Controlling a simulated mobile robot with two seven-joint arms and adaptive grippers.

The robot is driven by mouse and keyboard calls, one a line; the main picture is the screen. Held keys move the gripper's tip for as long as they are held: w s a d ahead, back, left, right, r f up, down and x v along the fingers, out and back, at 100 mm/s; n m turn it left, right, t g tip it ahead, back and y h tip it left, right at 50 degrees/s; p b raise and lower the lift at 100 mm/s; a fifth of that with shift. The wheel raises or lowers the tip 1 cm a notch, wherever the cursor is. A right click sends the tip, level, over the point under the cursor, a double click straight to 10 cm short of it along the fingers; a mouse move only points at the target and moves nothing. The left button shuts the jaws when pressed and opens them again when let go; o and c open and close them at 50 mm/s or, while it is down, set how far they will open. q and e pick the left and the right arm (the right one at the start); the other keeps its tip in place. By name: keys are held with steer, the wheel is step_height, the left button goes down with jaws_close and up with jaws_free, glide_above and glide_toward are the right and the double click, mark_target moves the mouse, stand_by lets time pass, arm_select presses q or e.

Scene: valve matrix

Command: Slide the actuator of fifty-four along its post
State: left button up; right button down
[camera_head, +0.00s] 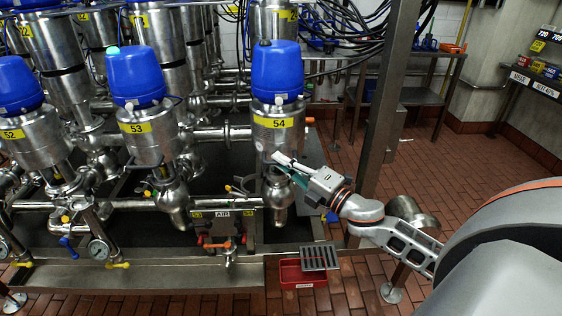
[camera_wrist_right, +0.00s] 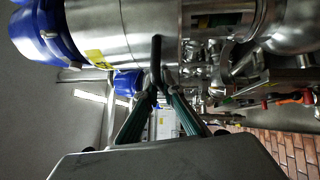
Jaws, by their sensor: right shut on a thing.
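Actuator fifty-four (camera_head: 278,128) is a steel cylinder with a blue cap (camera_head: 277,68) and a yellow label (camera_head: 273,122) reading 54, upright at the right end of the front row. In the right wrist view its steel body (camera_wrist_right: 120,25) lies sideways across the top, cap to the left. My right gripper (camera_head: 283,166) is at the actuator's lower end, on its right front side. Its green fingers (camera_wrist_right: 158,88) close on a dark bar (camera_wrist_right: 156,58) beside the lower end of the body. The post is mostly hidden behind the gripper. My left gripper is not in view.
Actuators fifty-three (camera_head: 147,135) and fifty-two (camera_head: 38,137) stand to the left. A steel frame upright (camera_head: 385,110) is close to the right, beside my arm. A red bin (camera_head: 301,275) and a grate (camera_head: 319,257) are below. Pipes and gauges fill the lower left.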

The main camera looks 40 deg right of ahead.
steer(key=c, duration=2.2)
jaws_free()
steer(key=shift+a+f, duration=0.1)
steer(key=shift+f, duration=0.4)
steer(key=shift+o, duration=0.2)
steer(key=shift+r, duration=0.2)
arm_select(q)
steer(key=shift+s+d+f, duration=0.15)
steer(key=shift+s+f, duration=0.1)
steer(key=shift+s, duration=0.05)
arm_select(e)
steer(key=v, duration=1.2)
